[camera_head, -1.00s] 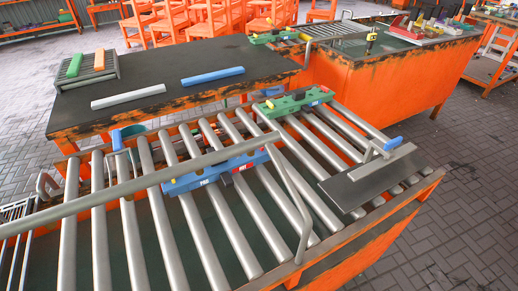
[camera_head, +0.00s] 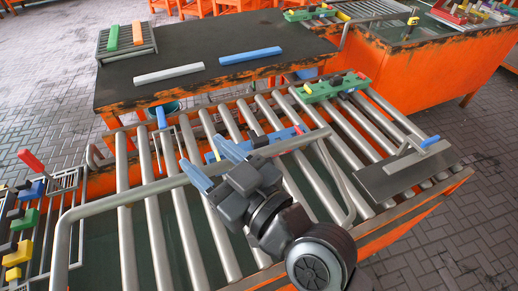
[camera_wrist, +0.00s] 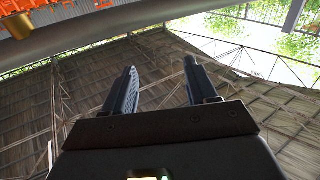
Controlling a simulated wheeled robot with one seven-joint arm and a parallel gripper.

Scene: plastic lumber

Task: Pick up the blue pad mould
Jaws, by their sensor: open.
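The blue pad mould (camera_head: 284,136) lies across the steel rollers in the head view, and my arm hides much of it. Its right part shows beyond my gripper, and a small piece shows at the left between the fingers. My gripper (camera_head: 202,152) is open and empty, its two blue-grey fingers pointing up and left in the picture. It appears above the rollers in front of the mould; the gap cannot be told. In the wrist view the open fingers (camera_wrist: 160,68) point at the roof structure, and no mould shows there.
A green mould (camera_head: 332,88) lies on the rollers behind. A grey trowel-like plate (camera_head: 400,172) with a blue handle lies at the right. A bent steel rail (camera_head: 130,191) crosses the near rollers. A dark table (camera_head: 200,93) with coloured bars stands behind. Coloured clamps (camera_head: 24,220) are at left.

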